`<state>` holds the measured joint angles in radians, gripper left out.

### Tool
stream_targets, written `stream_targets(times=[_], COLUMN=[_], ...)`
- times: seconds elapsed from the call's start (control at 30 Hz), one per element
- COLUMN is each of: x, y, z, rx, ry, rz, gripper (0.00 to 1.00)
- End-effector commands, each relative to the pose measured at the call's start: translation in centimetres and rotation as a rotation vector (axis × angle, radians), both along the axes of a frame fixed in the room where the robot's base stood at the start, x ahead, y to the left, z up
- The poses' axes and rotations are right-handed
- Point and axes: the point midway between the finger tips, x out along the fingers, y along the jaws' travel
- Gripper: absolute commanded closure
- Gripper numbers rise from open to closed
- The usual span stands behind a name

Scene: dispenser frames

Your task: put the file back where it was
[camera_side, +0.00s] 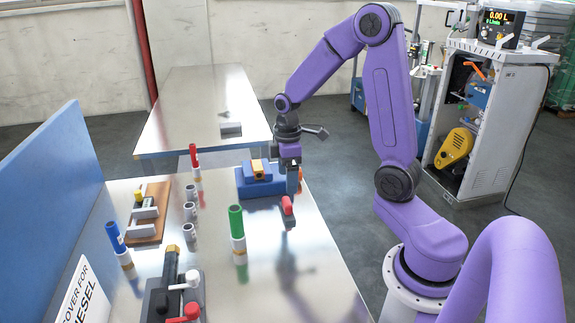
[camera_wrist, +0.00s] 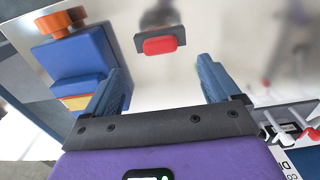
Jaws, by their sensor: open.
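I cannot make out for sure which thing is the file. My gripper (camera_side: 292,184) is open and empty, pointing down beside the stepped blue block (camera_side: 262,187) in the side view. In the wrist view its two blue-grey fingers (camera_wrist: 160,85) stand wide apart with nothing between them. A small red-topped piece with a grey plate (camera_side: 287,206) stands on the metal table just in front of my gripper. It also shows in the wrist view as a red piece on a dark plate (camera_wrist: 160,45), beyond the fingertips and apart from them.
White tubes with green (camera_side: 237,222), blue (camera_side: 115,237) and red (camera_side: 194,156) tops stand upright on the table. Grey cups (camera_side: 190,211), a wooden board (camera_side: 151,215) and a dark clamp fixture (camera_side: 172,285) stand left. A blue panel (camera_side: 45,190) borders the left side.

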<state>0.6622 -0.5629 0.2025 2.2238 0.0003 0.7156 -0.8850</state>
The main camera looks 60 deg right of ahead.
Motion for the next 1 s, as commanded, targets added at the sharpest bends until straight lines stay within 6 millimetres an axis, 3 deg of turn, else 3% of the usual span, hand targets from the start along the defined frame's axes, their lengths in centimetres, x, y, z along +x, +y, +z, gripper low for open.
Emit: stream_targets(times=[0.1,0.3,0.47,0.7,1.0], x=[0.1,0.0,-0.8,-4.6,-11.7], y=[0.0,0.2,2.6,8.8,14.2], z=[1.8,3.0,3.5,4.5,5.2], rx=[-0.001,-0.001,0.0,0.002,0.011], ry=[-0.005,-0.001,-0.004,-0.011,-0.016], rz=[0.001,0.004,0.031,0.107,0.198], gripper=[0.1,0.1,0.1,0.1,0.1])
